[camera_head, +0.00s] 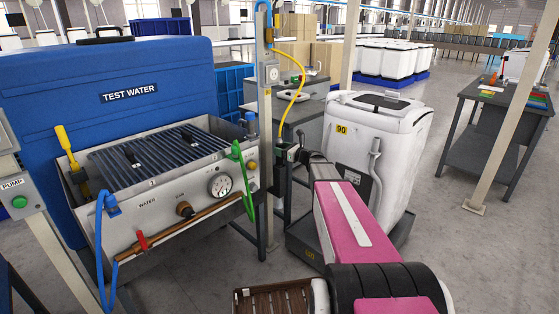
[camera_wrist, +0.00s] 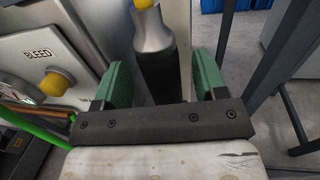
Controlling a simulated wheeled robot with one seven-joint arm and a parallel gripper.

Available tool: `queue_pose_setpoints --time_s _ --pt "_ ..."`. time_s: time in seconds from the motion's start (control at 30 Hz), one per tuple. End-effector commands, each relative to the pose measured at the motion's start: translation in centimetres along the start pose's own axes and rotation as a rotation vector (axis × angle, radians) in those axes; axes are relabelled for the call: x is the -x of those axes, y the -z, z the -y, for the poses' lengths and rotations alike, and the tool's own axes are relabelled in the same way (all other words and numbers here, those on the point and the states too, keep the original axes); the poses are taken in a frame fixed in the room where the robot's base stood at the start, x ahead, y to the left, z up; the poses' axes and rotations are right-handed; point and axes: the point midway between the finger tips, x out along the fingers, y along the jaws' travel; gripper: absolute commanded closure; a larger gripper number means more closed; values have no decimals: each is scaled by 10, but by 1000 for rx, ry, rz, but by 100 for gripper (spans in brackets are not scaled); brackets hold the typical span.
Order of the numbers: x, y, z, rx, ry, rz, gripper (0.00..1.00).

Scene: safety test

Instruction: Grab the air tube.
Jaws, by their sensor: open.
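The air tube (camera_head: 298,80) is a yellow hose that curves down from the post in the head view. In the wrist view its yellow end (camera_wrist: 144,4) runs into a silver metal fitting with a dark sleeve (camera_wrist: 155,70). My gripper (camera_wrist: 158,68) is open, with one green finger on each side of the dark sleeve and gaps visible on both sides. In the head view my gripper (camera_head: 284,154) is beside the post, below the hose; the hose's lower end is partly hidden there.
A TEST WATER tank (camera_head: 130,75) and a panel with gauge, valves and green hose (camera_head: 243,175) stand left of my gripper. The post (camera_head: 264,120) is close by. A white bin (camera_head: 375,140) stands to the right.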

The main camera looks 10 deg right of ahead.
Motion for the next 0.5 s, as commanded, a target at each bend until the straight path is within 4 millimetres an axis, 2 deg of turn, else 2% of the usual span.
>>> queue_pose_setpoints --time_s 0.03,0.2,0.47,0.5 --pt "-10 0 2 0 -2 1 35" --pt "-31 0 2 0 -1 0 35" --pt "-34 -1 1 0 0 0 35" --pt "-34 -1 1 0 0 0 48"
